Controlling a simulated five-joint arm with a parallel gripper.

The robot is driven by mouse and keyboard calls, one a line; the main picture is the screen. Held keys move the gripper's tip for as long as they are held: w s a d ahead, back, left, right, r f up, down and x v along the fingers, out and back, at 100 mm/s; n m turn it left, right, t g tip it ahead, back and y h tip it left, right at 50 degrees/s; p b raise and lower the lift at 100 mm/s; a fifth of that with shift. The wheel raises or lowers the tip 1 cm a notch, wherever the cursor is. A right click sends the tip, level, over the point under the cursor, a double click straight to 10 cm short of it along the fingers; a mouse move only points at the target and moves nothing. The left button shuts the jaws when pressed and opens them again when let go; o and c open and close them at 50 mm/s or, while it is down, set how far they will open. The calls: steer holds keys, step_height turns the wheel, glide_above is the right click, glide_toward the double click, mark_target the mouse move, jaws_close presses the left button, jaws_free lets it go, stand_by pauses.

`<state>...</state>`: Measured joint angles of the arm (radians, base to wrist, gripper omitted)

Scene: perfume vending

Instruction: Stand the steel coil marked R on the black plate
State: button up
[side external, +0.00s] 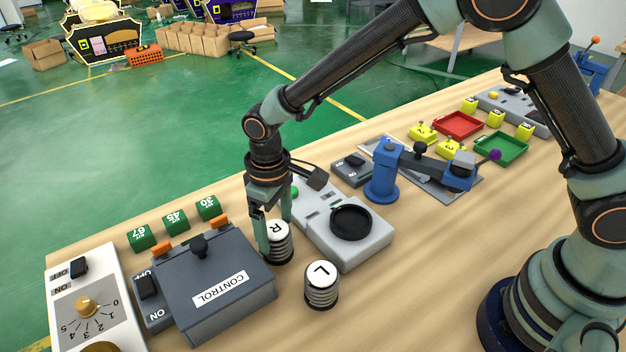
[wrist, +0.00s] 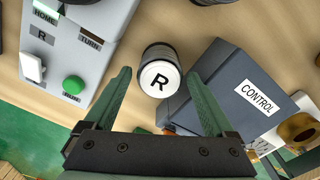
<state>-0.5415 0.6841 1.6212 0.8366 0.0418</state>
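The steel coil marked R (side external: 280,243) stands upright on the wooden table, with a white top. It also shows in the wrist view (wrist: 160,72), between the fingertips. My gripper (side external: 275,237) is lowered over it, pointing down, with one finger on each side. In the wrist view my gripper (wrist: 158,75) is open, with gaps between the fingers and the coil. The round black plate (side external: 351,222) is on top of a grey device to the right of the coil, and it is empty. A similar coil marked L (side external: 321,284) stands apart on the table in front.
The dark CONTROL box (side external: 215,280) is close on the left of coil R. The grey device (side external: 375,248) is close on the right. A blue lever arm (side external: 383,170) stands beyond it. Bare table lies right of coil L.

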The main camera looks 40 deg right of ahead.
mark_target(276, 228)
steer(key=c, duration=0.7)
steer(key=shift+r, duration=2.55)
steer(key=s+d+r+m, duration=0.3)
steer(key=d+r, duration=0.1)
steer(key=d, duration=0.3)
steer(key=s+d+r+m, duration=0.3)
steer(key=d+r, duration=0.1)
steer(key=d, duration=0.2)
steer(key=shift+w+d+f, duration=0.1)
steer(key=shift+f, duration=1.55)
steer(key=shift+w+d+f, duration=0.1)
steer(key=shift+f, duration=1.5)
